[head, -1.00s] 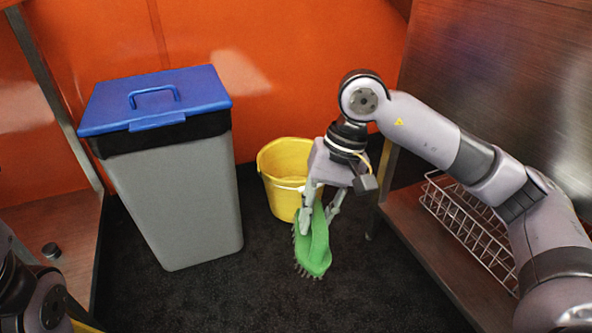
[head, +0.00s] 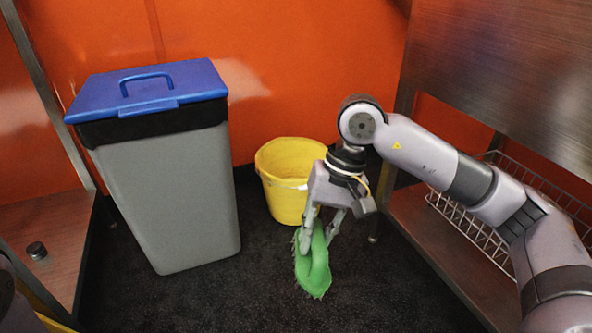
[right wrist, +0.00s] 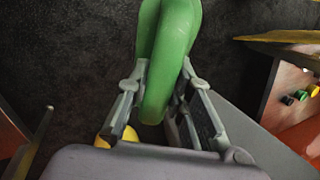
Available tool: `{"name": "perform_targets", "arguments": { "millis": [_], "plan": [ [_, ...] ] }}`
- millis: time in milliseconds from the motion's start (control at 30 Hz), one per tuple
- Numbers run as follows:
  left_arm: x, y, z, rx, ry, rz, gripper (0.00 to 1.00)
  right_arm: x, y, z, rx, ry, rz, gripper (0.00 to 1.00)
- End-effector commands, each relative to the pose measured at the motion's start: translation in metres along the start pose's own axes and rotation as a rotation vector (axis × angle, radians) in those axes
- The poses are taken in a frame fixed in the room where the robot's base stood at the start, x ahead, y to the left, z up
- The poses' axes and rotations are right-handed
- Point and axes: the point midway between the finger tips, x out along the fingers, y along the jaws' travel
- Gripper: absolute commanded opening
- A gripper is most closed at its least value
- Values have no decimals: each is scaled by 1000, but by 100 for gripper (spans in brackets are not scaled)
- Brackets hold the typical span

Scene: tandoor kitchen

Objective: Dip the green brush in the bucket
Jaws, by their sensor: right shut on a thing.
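A green brush (head: 314,268) with bristles along its left side hangs tilted in my right gripper (head: 320,228), above the dark floor. My right gripper is shut on the brush's handle; in the right wrist view the green handle (right wrist: 168,60) sits between the two fingers (right wrist: 156,105). The yellow bucket (head: 283,198) stands on the floor just behind and left of the gripper, open at the top. The brush is in front of the bucket, outside it. The bucket's inside bottom is hidden. My left gripper is not in view.
A grey bin (head: 172,195) with a blue lid (head: 150,88) stands left of the bucket. A wire basket (head: 462,222) sits on a low shelf (head: 412,228) at the right. A wooden shelf (head: 50,240) is at the left. Dark floor (head: 250,290) in front is clear.

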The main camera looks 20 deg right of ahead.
Motion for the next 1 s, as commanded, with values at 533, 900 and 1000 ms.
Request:
{"name": "perform_targets", "arguments": {
  "millis": [533,900,1000],
  "plan": [
    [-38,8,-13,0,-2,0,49,45,12,-7,0,0,-1,0],
    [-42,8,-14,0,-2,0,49,50,14,-8,0,1,-1,0],
    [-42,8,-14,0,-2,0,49,50,14,-8,0,1,-1,0]
  ]
}}
